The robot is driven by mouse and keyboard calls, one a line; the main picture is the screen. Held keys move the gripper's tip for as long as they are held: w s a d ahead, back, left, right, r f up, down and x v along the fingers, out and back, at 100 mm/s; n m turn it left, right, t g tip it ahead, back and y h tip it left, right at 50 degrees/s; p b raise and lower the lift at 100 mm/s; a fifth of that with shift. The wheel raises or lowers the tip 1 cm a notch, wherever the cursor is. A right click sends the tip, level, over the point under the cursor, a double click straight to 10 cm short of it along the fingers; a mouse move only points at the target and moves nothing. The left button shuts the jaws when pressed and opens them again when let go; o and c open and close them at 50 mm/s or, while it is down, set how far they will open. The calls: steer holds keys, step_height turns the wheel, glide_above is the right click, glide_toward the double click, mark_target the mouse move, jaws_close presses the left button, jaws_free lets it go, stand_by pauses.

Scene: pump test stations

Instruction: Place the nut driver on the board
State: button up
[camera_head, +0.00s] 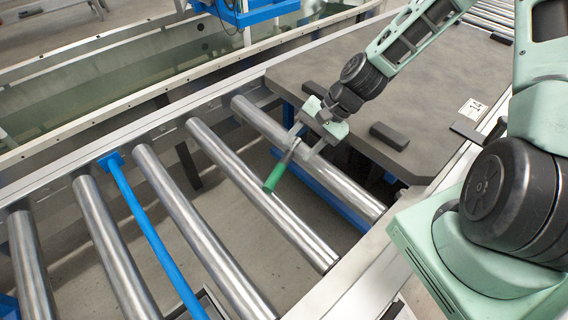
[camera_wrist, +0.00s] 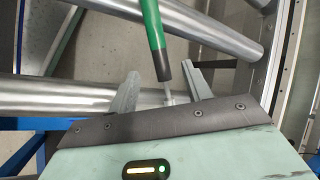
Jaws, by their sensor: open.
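The nut driver has a green handle (camera_head: 275,177) and a thin metal shaft. It is over the conveyor rollers at the near edge of the dark grey board (camera_head: 420,90); I cannot tell exactly what it rests on. In the wrist view the green handle (camera_wrist: 153,35) runs up to the top edge, and its shaft points back toward my palm. My gripper (camera_head: 303,145) is open, above the rollers beside the board. In the wrist view my gripper (camera_wrist: 160,70) has one finger on each side of the driver, with gaps visible. The shaft's tip is partly hidden at the palm.
Dark blocks (camera_head: 389,136) lie on the board, with a white tag marked 14 (camera_head: 473,109) at its right. Metal rollers (camera_head: 190,215) with open gaps and a blue bar (camera_head: 150,230) fill the left. A frame rail (camera_head: 120,122) runs behind.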

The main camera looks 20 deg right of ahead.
mark_target(287, 159)
steer(key=b+x, duration=0.1)
steer(key=x, duration=0.4)
steer(key=shift+f, duration=0.1)
jaws_close()
